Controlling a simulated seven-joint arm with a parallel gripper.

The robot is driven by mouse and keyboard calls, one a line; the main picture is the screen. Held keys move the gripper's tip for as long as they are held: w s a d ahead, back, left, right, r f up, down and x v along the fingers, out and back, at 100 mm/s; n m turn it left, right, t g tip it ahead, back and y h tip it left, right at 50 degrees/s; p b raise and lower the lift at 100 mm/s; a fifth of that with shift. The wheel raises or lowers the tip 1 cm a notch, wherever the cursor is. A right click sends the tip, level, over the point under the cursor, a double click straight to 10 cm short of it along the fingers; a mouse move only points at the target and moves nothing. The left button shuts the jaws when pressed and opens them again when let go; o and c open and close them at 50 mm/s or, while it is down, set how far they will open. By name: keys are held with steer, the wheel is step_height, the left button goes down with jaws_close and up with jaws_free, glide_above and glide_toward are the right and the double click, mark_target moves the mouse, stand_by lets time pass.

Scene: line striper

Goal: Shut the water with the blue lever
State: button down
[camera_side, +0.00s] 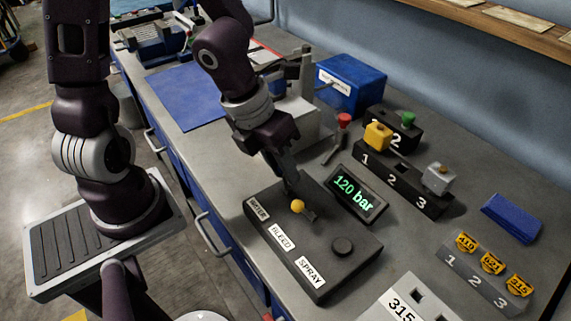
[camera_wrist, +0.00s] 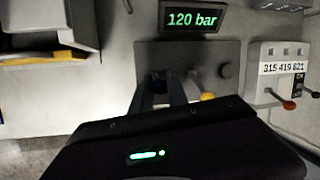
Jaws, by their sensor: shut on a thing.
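The dark control box (camera_side: 325,262) has labels WATER, BLEED and SPRAY along its near edge. My gripper (camera_side: 300,192) points down at the WATER end of this box. In the wrist view its fingers (camera_wrist: 164,92) are close together over the left part of the box (camera_wrist: 200,58). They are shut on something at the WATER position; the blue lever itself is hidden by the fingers. A yellow ball knob (camera_side: 297,206) is right beside the fingers, and it also shows in the wrist view (camera_wrist: 207,97). The display (camera_side: 357,193) reads 120 bar.
A black round knob (camera_side: 343,246) stands at the SPRAY end. Behind the display are a dark numbered block (camera_side: 405,182) with yellow and grey pieces, a red-topped part (camera_side: 343,121) and a blue box (camera_side: 350,88). A grey rack with yellow tags (camera_side: 480,280) is at the right.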

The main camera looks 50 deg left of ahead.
steer(key=c, duration=1.3)
jaws_free()
steer(key=shift+r, duration=0.1)
steer(key=shift+v, duration=3.45)
